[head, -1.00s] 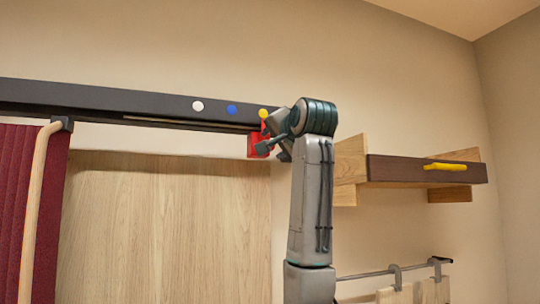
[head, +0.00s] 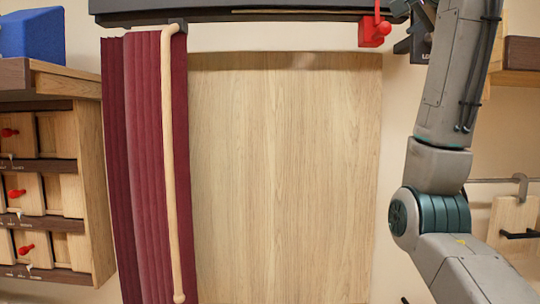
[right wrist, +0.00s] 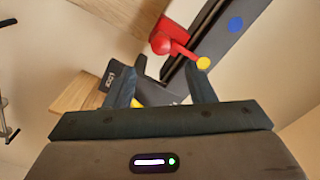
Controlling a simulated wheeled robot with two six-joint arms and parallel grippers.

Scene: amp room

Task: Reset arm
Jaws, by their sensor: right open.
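A red block with a red lever (head: 373,30) sits at the right end of the dark overhead rail (head: 240,12). In the right wrist view the red lever (right wrist: 172,44) has a round knob, and its arm reaches toward a yellow dot (right wrist: 204,63) on the rail. My right gripper (right wrist: 162,76) is open and empty, with its fingertips close below the lever. In the head view my right arm rises at the right, and the gripper (head: 412,35) is cut off and partly hidden beside the red block. My left gripper is not in view.
A maroon curtain (head: 143,160) with a pale wooden rod (head: 170,170) hangs left of a wooden panel (head: 285,180). A cabinet (head: 90,190) with red-knobbed drawers stands at far left, a blue box (head: 32,36) on top. A dark piece marked LOCK (right wrist: 120,85) lies behind my fingers.

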